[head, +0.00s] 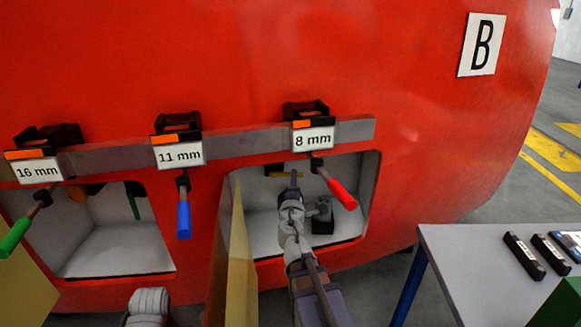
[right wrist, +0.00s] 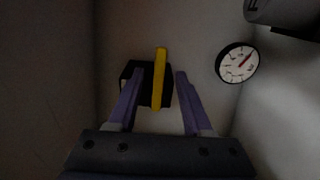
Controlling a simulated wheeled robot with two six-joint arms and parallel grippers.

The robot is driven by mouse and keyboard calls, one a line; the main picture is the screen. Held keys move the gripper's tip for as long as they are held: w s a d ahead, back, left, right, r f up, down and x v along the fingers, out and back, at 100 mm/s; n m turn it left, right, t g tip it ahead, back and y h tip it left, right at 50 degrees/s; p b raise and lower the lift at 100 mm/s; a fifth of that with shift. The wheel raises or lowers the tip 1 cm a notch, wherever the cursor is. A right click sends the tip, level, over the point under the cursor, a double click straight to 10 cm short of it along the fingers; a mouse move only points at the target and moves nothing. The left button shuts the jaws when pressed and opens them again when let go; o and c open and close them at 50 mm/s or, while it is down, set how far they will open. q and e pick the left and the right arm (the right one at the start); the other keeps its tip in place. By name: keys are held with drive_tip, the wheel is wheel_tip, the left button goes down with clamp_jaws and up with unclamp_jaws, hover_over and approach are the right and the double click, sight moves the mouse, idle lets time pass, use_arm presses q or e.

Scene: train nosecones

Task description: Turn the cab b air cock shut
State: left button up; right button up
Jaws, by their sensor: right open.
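The air cock's yellow handle (right wrist: 160,76) stands upright in the right wrist view, in front of its black body (right wrist: 132,74). The two purple fingers of my right gripper (right wrist: 160,92) are open, one on either side of the handle, with a gap on each side. In the head view my right gripper (head: 294,181) reaches into the right-hand recess of the red nose (head: 420,110), marked B (head: 482,45). Whether the fingers touch the handle is not clear. My left gripper is out of view.
A round gauge (right wrist: 237,62) is right of the cock. A rail (head: 230,145) carries hanging tools: green (head: 15,237), blue (head: 184,219) and red (head: 342,194), the red one close to my right gripper. An open door panel (head: 240,262) borders the recess. A table (head: 470,270) stands right.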

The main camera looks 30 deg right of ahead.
drive_tip(key=x, duration=0.7)
drive_tip(key=shift+w+d, duration=0.25)
drive_tip(key=shift+w, duration=0.05)
clamp_jaws()
idle(1.3)
